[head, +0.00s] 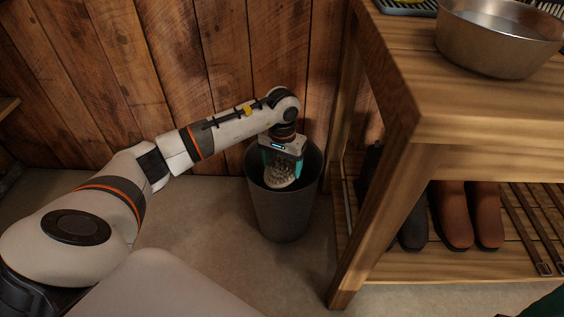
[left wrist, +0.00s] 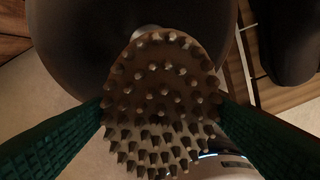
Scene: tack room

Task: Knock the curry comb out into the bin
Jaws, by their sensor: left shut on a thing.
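The curry comb (head: 279,178) is a pale oval with rows of short blunt teeth. My left gripper (head: 281,168) is shut on it and holds it at the mouth of the dark grey bin (head: 284,217). In the left wrist view the comb (left wrist: 162,100) fills the middle, teeth toward the camera, between two green ribbed fingers. The dark bin (left wrist: 75,45) shows behind it there. The inside bottom of the bin is hidden.
A wooden bench (head: 455,95) stands close to the right of the bin, with a metal bowl (head: 498,42) on top. Boots (head: 453,222) and straps (head: 530,232) lie on its lower shelf. A plank wall (head: 120,75) rises behind the bin. The floor left of the bin is clear.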

